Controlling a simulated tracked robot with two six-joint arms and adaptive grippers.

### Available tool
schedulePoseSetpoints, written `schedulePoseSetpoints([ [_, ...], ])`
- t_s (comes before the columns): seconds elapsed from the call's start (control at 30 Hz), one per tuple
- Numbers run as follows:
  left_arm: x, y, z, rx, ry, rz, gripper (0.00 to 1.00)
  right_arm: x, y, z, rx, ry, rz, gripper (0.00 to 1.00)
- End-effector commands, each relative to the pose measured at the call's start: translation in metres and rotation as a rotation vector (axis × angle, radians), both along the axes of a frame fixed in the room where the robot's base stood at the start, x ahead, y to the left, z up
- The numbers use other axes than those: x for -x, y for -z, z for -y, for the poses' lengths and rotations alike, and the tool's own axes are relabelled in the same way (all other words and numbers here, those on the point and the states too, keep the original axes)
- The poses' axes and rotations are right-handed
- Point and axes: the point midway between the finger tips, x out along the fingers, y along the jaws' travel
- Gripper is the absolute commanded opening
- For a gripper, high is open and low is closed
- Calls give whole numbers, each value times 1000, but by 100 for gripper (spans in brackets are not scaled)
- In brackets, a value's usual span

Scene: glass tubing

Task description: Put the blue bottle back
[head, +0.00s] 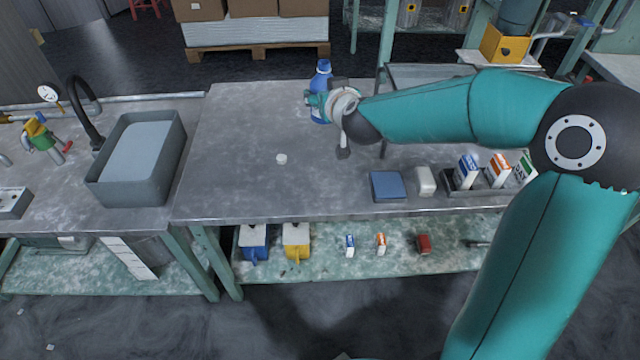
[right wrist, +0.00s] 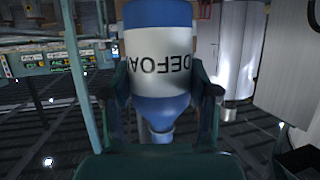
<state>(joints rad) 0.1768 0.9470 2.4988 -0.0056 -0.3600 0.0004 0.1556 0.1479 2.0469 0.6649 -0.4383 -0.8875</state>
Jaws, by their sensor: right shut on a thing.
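The blue bottle (head: 323,68) is at the far edge of the grey worktop in the head view, with its blue cap up. My right gripper (head: 316,100) reaches in from the right and is shut on it. In the right wrist view the bottle (right wrist: 160,100) fills the middle, blue with a white label reading "DEFOA", and it appears upside down there. The right gripper's fingers (right wrist: 163,100) sit on both sides of it. Whether the bottle's base touches the worktop is hard to tell. My left gripper is not in view.
The worktop (head: 240,150) is mostly clear, with a small white cap (head: 281,158). A blue box (head: 387,186), a white block (head: 425,180) and a tray of cartons (head: 470,192) lie front right. A grey sink (head: 135,185) is left. A lower shelf (head: 330,270) holds several items.

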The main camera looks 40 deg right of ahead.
Motion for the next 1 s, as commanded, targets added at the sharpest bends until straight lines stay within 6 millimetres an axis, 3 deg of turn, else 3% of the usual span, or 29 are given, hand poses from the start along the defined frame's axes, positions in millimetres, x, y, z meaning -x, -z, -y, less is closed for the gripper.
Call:
schedulePoseSetpoints([
  [0.17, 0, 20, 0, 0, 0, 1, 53, 1, 23, 2, 1, -1, -6, 13],
  [0.4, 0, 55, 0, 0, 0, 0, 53, 1, 88, 2, 0, 0, -9, 13],
  [0.6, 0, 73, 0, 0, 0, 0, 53, 1, 133, 3, 0, 0, -6, 13],
  [1.0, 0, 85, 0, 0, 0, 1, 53, 1, 168, 2, 1, -1, -3, 13],
])
